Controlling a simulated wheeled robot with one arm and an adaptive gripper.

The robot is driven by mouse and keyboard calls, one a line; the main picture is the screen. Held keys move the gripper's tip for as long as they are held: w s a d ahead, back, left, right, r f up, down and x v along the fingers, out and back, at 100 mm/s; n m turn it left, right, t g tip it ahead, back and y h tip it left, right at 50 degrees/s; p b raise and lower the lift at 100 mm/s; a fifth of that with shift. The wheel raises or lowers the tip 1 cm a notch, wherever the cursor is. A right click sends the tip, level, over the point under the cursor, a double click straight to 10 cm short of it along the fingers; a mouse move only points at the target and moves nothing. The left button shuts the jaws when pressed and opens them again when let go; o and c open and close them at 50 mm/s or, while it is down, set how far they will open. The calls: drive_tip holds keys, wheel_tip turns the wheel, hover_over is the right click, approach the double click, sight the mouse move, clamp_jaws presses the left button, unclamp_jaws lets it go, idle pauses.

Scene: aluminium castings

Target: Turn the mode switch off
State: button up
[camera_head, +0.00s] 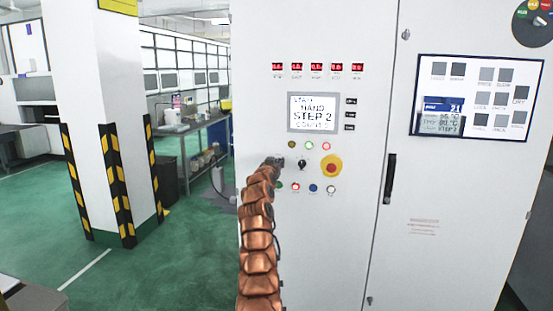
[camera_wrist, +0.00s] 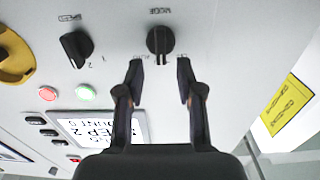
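The mode switch (camera_wrist: 160,41) is a black rotary knob on the white cabinet front, with its "MODE" label beside it, in the wrist view. Its grip bar stands about upright in that upside-down picture. My gripper (camera_wrist: 160,64) is open, its two dark fingertips apart on either side of the knob's lower end in the picture. Nothing is between the fingers, and I cannot tell whether they touch the knob. In the head view my gripper (camera_head: 274,163) is at the panel's left and hides the mode switch. The small position labels are partly behind the fingertips.
A second black knob (camera_wrist: 76,48), labelled speed, sits beside the mode switch. Near it are a red emergency stop on yellow (camera_head: 331,167) and lit buttons (camera_head: 309,145). A display (camera_head: 312,112) reads "STEP 2". A striped pillar (camera_head: 107,170) stands left; green floor lies between.

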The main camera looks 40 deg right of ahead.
drive_tip(key=shift+w+d+r, duration=0.1)
drive_tip(key=shift+d+r, duration=0.1)
drive_tip(key=shift+d, duration=0.2)
drive_tip(key=shift+w+d+f+p, duration=0.15)
drive_tip(key=shift+w+d+p, duration=0.15)
drive_tip(key=shift+w+p, duration=0.35)
drive_tip(key=shift+s, duration=0.1)
clamp_jaws()
